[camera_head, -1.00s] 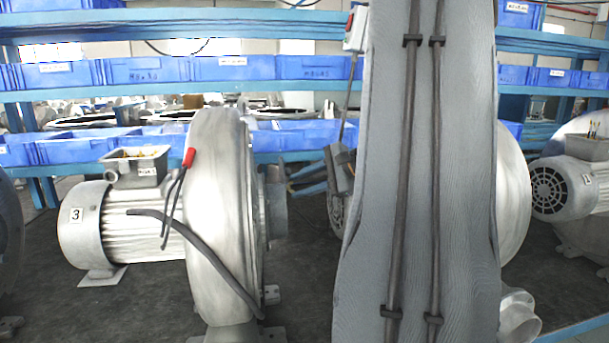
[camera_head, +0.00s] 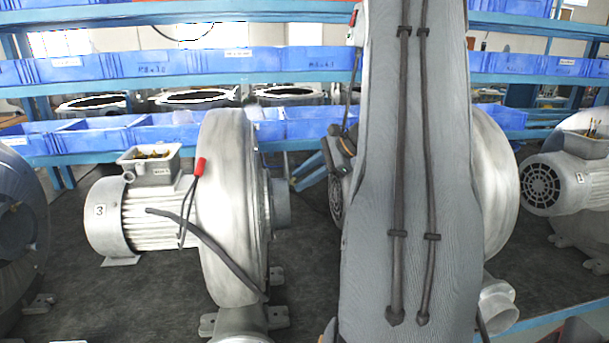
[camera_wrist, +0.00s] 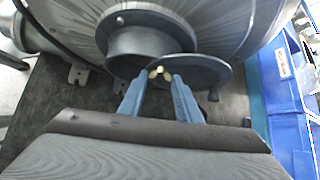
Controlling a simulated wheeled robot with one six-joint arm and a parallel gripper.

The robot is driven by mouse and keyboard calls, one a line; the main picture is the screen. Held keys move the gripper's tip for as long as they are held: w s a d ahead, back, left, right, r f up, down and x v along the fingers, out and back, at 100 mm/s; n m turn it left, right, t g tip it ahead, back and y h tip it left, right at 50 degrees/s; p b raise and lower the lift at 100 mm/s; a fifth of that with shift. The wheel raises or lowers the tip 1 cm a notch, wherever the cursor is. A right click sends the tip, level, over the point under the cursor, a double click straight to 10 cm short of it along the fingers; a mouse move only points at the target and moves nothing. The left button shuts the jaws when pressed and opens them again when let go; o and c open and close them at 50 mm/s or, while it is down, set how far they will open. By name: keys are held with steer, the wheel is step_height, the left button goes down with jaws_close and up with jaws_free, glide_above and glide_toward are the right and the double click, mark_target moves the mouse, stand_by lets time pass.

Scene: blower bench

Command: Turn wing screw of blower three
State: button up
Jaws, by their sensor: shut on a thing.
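Blower three (camera_head: 235,215) stands at the left in the head view, a grey-white motor and round housing with a "3" label. Its round collar (camera_head: 281,203) faces right. In the wrist view the collar (camera_wrist: 148,45) has a grey disc (camera_wrist: 190,70) beside it. A small brass-coloured wing screw (camera_wrist: 160,73) shows in front of the disc's left part. My gripper (camera_wrist: 160,82) has its two blue fingers shut on the wing screw; the tips partly hide it. In the head view my gripper (camera_head: 293,184) is beside the collar, small and partly hidden by my arm.
Another blower (camera_head: 500,190) stands behind my arm, with one more (camera_head: 570,180) at the far right. A dark round machine (camera_head: 20,235) is at the left edge. Blue bins (camera_head: 290,132) line the shelves behind.

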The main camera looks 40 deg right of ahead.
steer(key=o, duration=1.1)
steer(key=shift+c, duration=0.2)
steer(key=shift+r, duration=0.1)
steer(key=b+v, duration=0.2)
steer(key=v, duration=0.5)
steer(key=shift+s+d+r+b, duration=0.2)
steer(key=shift+s+d+b, duration=0.05)
steer(key=shift+b, duration=0.15)
